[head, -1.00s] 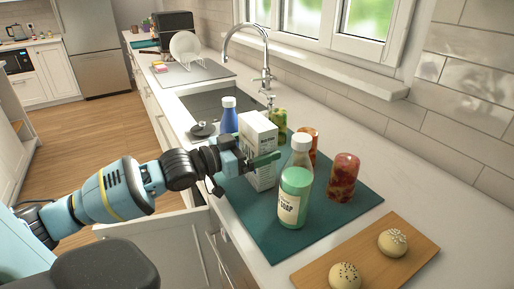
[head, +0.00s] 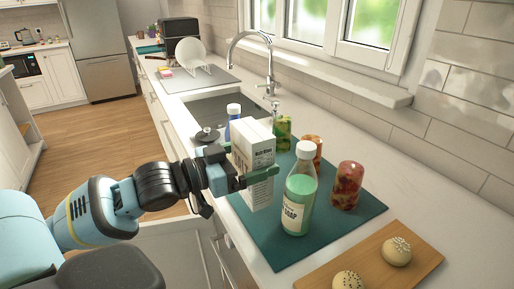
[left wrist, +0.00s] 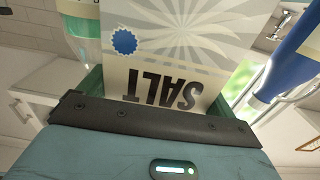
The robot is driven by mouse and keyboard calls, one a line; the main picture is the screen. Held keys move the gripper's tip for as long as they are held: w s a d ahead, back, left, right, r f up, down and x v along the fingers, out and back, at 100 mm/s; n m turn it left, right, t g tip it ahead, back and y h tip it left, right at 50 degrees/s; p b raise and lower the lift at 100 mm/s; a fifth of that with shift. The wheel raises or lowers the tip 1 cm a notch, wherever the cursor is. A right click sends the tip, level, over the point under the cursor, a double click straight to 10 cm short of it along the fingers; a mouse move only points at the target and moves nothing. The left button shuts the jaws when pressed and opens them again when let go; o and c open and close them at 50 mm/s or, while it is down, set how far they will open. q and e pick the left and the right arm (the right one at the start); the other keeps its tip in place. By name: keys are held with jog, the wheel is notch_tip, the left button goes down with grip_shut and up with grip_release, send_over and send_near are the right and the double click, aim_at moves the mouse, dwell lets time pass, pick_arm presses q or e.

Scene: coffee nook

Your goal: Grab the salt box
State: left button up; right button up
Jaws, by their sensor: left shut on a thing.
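The salt box (head: 254,150) is a white carton with printed panels, tilted a little, above the teal mat (head: 278,252) in the head view. In the left wrist view the salt box (left wrist: 180,50) fills the space between the fingers, its word SALT upside down. My left gripper (head: 253,178) is shut on the box from the left side, one green finger showing across its near face. I cannot tell for sure whether the box's lower edge is clear of the mat. My right gripper is not in view.
A green soap bottle (head: 298,200) stands close to the box's right. A blue bottle (head: 233,112) is behind it. Jars with red (head: 347,186), orange (head: 313,143) and green (head: 282,132) contents stand on the mat. A wooden board (head: 372,262) with buns lies in front; the sink (head: 215,106) lies behind.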

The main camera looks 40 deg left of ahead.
aim_at(249, 169)
pick_arm(q)
jog(key=s, duration=0.1)
jog(key=s+d, duration=0.1)
jog(key=s, duration=0.1)
jog(key=s+d, duration=0.1)
jog(key=shift+s+r, duration=0.25)
jog(key=shift+s, duration=0.1)
jog(key=shift+s+d+r+p, duration=0.1)
jog(key=shift+s+d+p, duration=0.2)
jog(key=shift+s+p, duration=0.5)
jog(key=shift+s+d+p, duration=0.25)
jog(key=shift+s+p, duration=0.1)
jog(key=shift+p, duration=0.75)
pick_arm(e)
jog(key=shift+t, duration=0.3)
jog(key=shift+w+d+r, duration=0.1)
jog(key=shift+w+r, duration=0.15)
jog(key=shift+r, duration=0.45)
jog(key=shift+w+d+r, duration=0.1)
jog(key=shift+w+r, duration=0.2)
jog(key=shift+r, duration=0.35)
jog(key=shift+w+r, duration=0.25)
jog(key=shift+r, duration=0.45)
